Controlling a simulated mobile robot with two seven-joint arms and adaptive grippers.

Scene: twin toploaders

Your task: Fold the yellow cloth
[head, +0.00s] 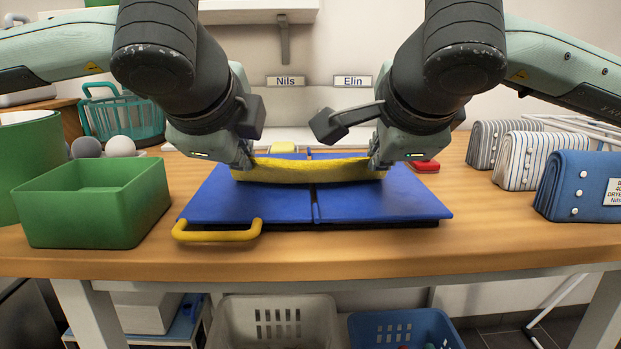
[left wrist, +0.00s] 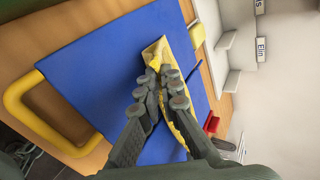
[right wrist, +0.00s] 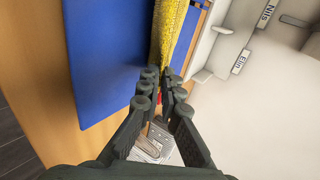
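The yellow cloth (head: 310,170) is a narrow strip stretched left to right over the blue folding board (head: 385,206), sagging slightly in the middle. I cannot tell whether its lower edge touches the board. My left gripper (head: 243,164) is shut on the cloth's left end; the left wrist view shows the fingertips (left wrist: 160,72) around the cloth (left wrist: 155,53). My right gripper (head: 376,170) is shut on its right end; the right wrist view shows the fingertips (right wrist: 164,76) close together at the cloth (right wrist: 167,32). The fingers hide both ends in part.
The board has a yellow handle (head: 216,232) at front left. A green bin (head: 95,205) stands left. A red object (head: 425,166) lies behind the board's right side. The wooden table's front strip is clear.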

